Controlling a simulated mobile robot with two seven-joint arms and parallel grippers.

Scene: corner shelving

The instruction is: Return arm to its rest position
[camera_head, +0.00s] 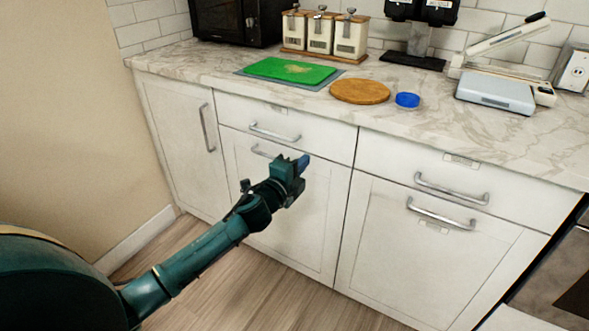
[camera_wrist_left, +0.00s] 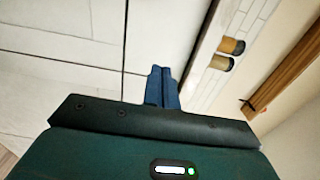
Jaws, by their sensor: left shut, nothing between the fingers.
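My left arm comes in from the lower left in the head view. Its gripper (camera_head: 304,160) is in front of the white cabinet doors, below the countertop edge. The blue fingers also show in the left wrist view (camera_wrist_left: 162,86), pressed together with nothing between them. The gripper appears apart from the cabinet handles, though the gap to the doors is hard to judge. My right gripper is not in either view.
The marble countertop (camera_head: 440,120) holds a green board (camera_head: 290,70), a round wooden board (camera_head: 360,91), a blue lid-like disc (camera_head: 407,100), canisters (camera_head: 320,34) and a white slicer-like device (camera_head: 495,92). Metal handles (camera_head: 440,214) stick out from the cabinets. Wooden floor (camera_head: 230,285) lies in front.

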